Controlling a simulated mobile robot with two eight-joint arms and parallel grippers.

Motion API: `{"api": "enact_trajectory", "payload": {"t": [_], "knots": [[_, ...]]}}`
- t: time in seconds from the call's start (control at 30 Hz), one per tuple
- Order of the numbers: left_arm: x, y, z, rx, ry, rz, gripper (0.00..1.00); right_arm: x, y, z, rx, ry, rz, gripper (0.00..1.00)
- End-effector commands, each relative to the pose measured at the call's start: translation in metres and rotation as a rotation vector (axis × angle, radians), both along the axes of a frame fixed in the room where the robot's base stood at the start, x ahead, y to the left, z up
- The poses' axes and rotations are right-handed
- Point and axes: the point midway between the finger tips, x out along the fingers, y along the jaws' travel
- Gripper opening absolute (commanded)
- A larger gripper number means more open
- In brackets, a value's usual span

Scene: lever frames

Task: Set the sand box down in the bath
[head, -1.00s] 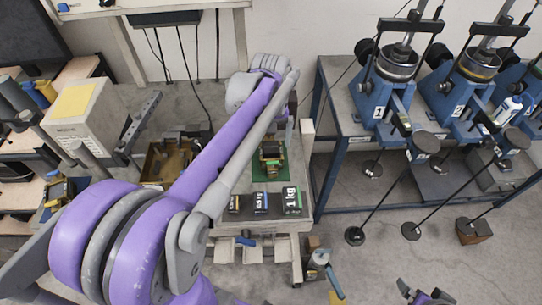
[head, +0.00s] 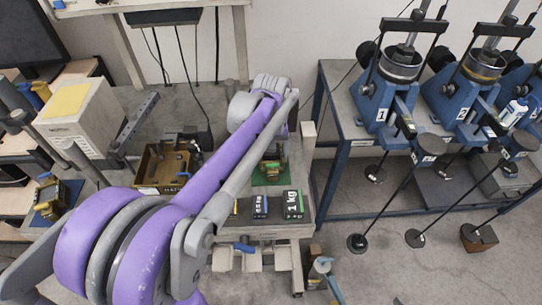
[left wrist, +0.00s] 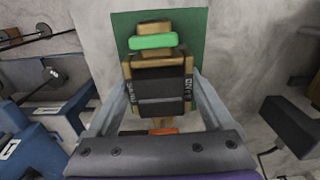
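The box (left wrist: 158,83), dark with brass-coloured edges and a green bar on top, stands on a green mat (left wrist: 190,27) in the left wrist view. Lettering on its sides is too small to read surely. In the head view the box (head: 270,169) is partly hidden by my left arm. My left gripper (left wrist: 160,88) has its fingers spread on either side of the box; I cannot tell whether they touch it. The bath (head: 151,172), a brass-coloured open tray with fittings inside, stands left of my arm in the head view.
Dark weights, including a 1 kg block (head: 293,205), stand in front of the mat. A second small device (head: 50,198) sits at far left. A grey-white block (head: 80,120) stands behind it. Blue presses (head: 388,95) fill the bench at right.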

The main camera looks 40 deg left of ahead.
Motion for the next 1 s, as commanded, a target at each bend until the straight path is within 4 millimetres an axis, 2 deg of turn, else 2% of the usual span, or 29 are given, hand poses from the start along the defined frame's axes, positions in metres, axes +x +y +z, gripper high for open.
{"api": "enact_trajectory", "payload": {"t": [0.03,0.37,0.57,1.0], "knots": [[0.0,0.0,0.0,0.0,0.0,0.0,0.66,0.0,0.0,0.0,0.0,0.0,0.0,1.0],[0.0,0.0,0.0,-0.001,0.001,0.0,0.06,0.0,0.0,0.0,0.0,0.0,0.0,1.0],[0.0,0.0,0.003,-0.001,-0.001,0.0,0.05,0.001,0.0,0.002,0.0,-0.001,0.0,1.0],[0.001,0.0,0.025,0.0,-0.001,0.0,0.05,0.007,0.0,0.019,0.0,-0.013,0.0,1.0]]}}
